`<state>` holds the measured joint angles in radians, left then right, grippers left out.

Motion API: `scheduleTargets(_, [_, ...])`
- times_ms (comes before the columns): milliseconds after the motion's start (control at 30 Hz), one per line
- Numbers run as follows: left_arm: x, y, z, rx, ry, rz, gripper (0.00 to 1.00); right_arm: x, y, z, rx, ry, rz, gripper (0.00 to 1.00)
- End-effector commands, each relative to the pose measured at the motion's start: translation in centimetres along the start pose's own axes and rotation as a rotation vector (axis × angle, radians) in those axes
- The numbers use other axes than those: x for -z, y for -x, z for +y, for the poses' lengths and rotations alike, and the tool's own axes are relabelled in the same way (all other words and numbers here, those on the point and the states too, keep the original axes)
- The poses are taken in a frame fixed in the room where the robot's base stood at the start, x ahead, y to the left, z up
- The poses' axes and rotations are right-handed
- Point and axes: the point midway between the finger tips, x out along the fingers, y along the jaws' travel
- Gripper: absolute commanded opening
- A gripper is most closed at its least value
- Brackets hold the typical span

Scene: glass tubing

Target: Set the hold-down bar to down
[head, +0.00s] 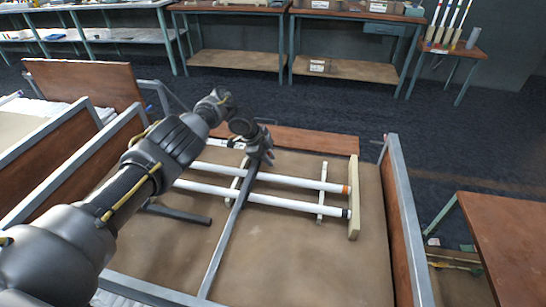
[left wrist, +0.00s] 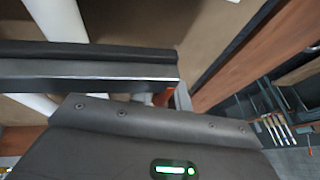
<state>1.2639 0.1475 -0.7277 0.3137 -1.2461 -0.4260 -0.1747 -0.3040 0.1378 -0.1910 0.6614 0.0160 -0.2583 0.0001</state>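The hold-down bar (head: 222,245) is a long grey metal bar. In the head view it runs from the bench's front edge up to my left gripper (head: 263,147), crossing in front of two white glass tubes (head: 290,180) (head: 290,203). Whether it touches the tubes I cannot tell. The left gripper is at the bar's far end; its fingers are small and partly hidden, so their opening and any hold are unclear. In the left wrist view the bar (left wrist: 90,72) spans the left half, close to the gripper body, with a dark strip (left wrist: 90,52) along it. My right gripper is not in view.
The tubes' right ends, one orange and one black, lie by a pale wooden stop (head: 354,200). A short dark rod (head: 178,214) lies left of the bar. A raised side rail (head: 405,220) bounds the bench on the right.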

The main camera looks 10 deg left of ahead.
Motion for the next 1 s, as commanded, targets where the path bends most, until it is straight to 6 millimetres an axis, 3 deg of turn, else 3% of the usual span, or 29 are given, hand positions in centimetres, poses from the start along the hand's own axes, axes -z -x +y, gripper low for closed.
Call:
scheduleTargets(167, [-0.3, -0.1, 0.4, -0.014, 0.000, -0.006, 0.36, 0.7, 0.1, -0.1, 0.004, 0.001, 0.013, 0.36])
scheduleTargets(367, [0.0, -0.1, 0.2, -0.011, -0.004, -0.005, 0.36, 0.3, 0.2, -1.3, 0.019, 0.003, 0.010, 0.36])
scheduleTargets(667, [0.3, 0.2, -0.1, -0.007, -0.007, -0.003, 0.36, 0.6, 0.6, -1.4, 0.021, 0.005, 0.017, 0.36])
scheduleTargets(867, [0.6, 2.6, -0.3, -0.005, -0.012, -0.001, 0.36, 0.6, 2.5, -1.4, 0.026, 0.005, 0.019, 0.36])
scheduleTargets(1000, [0.6, 4.8, -0.2, -0.005, -0.013, 0.000, 0.36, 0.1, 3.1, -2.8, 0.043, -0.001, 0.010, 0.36])
